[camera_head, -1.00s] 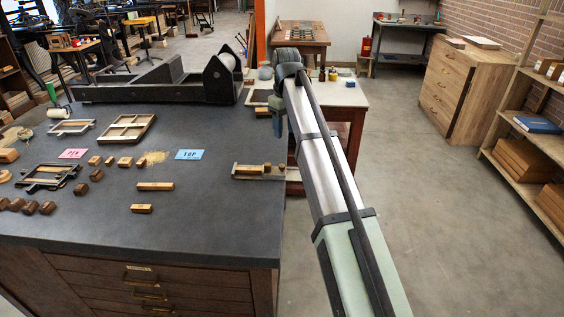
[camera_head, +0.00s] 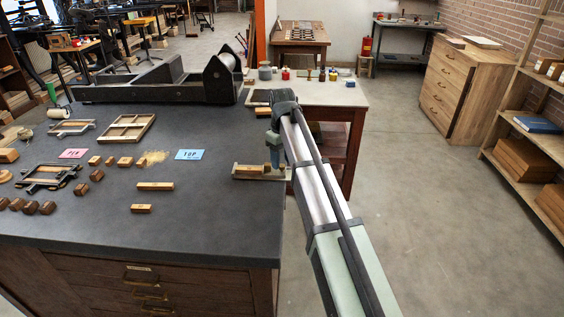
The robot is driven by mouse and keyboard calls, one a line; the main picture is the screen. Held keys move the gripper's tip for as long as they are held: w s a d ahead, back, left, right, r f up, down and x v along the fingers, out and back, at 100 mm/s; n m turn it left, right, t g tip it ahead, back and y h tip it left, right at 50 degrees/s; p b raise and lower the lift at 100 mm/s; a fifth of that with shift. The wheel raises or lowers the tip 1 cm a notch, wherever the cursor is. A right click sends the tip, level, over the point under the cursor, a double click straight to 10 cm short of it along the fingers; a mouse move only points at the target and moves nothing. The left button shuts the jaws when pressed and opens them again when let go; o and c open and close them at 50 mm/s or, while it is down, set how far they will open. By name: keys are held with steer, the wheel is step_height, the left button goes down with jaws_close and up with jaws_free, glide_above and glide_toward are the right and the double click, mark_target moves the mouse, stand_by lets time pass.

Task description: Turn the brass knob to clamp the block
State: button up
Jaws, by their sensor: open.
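A small clamp fixture (camera_head: 240,177) sits at the right edge of the dark table, partly overhanging it. A wooden block (camera_head: 250,169) lies in the fixture. My gripper (camera_head: 274,168) points down at the fixture's right end, just right of the block. It is open. The brass knob is at that right end and is mostly hidden by my gripper; I cannot tell whether the fingers touch it.
A blue card (camera_head: 190,154) and a pink card (camera_head: 74,153) lie on the dark table (camera_head: 215,225) with several small wooden blocks and frames. A black press (camera_head: 160,82) stands behind. A light side table (camera_head: 340,95) with several jars is behind my arm.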

steer(key=shift+f, duration=0.75)
jaws_close()
